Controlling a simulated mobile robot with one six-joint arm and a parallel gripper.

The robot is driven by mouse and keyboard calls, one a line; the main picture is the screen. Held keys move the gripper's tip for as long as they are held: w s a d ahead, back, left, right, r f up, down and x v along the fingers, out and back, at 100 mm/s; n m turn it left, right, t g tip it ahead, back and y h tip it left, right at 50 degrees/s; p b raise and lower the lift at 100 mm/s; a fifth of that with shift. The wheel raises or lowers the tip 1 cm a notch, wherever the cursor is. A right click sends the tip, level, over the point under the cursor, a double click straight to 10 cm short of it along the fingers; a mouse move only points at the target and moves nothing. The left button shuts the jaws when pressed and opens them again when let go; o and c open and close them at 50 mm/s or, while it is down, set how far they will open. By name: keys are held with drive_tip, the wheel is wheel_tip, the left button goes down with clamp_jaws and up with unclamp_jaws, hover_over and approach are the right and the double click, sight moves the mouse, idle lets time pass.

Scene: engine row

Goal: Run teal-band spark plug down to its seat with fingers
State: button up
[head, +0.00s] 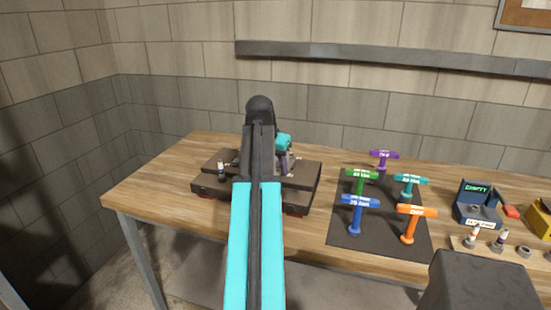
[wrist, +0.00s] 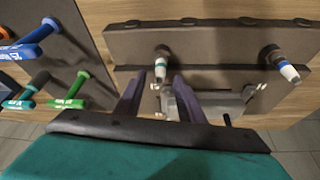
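The teal-band spark plug (wrist: 160,68) stands in a round hole in the dark engine block (wrist: 215,42). Its white top and teal band show in the wrist view. My gripper (wrist: 155,82) has its two dark purple fingers apart, one on each side of the plug's line. I see a gap between the fingers, and the plug appears just past or between their tips; contact is not clear. In the head view the block (head: 306,172) sits on the table, and my arm hides the teal-band plug there.
Another plug with a blue band (wrist: 287,70) stands in the block, also seen in the head view (head: 221,170). Several coloured T-handle tools stand on a dark mat (head: 340,237) to the right. Loose plugs, a blue device (head: 478,207) and a yellow item (head: 541,218) lie farther right.

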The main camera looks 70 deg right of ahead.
drive_tip(key=shift+x, duration=1.45)
clamp_jaws()
